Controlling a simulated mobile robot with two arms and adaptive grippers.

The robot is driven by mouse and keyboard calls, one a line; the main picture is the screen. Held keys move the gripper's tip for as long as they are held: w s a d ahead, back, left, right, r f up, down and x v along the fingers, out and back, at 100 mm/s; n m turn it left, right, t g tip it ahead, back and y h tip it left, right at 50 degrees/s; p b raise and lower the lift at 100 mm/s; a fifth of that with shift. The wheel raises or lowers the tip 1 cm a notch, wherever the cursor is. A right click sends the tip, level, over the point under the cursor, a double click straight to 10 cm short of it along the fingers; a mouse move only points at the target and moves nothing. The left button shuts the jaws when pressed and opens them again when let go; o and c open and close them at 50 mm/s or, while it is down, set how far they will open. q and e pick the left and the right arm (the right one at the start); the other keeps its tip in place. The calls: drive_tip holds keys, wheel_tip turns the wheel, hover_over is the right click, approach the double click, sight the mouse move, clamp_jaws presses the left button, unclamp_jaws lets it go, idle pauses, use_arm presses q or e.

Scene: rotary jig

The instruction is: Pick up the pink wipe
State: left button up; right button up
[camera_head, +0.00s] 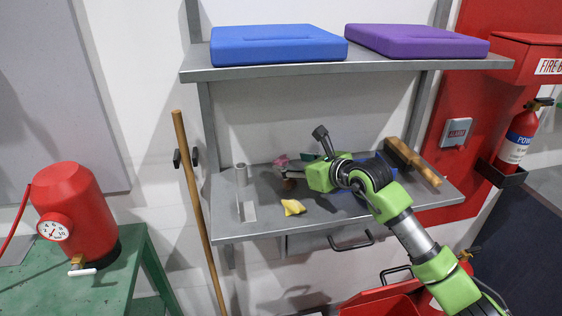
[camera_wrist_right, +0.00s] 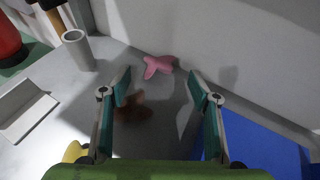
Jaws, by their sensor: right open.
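The pink wipe (camera_head: 280,161) is a small crumpled cloth near the back of the grey shelf, partly behind my right gripper in the head view. In the right wrist view the pink wipe (camera_wrist_right: 158,67) lies close to the wall, just past the fingertips and roughly centred between them. My right gripper (camera_head: 285,173) reaches in from the right, and its fingers (camera_wrist_right: 160,90) are apart with nothing held between them. My left gripper is in neither view.
A brown wipe (camera_wrist_right: 135,109) lies below the fingers, nearer than the pink one. A yellow wipe (camera_head: 293,207) is near the shelf's front. A grey tube (camera_head: 241,174) and metal bracket (camera_head: 246,211) stand left. A blue item (camera_wrist_right: 262,150) and brush (camera_head: 410,160) are right.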

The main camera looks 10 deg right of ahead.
sight(284, 161)
drive_tip(key=x, duration=0.1)
drive_tip(key=p+x, duration=0.2)
drive_tip(key=x, duration=0.1)
drive_tip(key=shift+w+r, duration=0.1)
drive_tip(key=shift+r, duration=0.15)
drive_tip(key=shift+w+a+f, duration=0.2)
drive_tip(key=shift+w, duration=0.1)
drive_tip(key=c, duration=1)
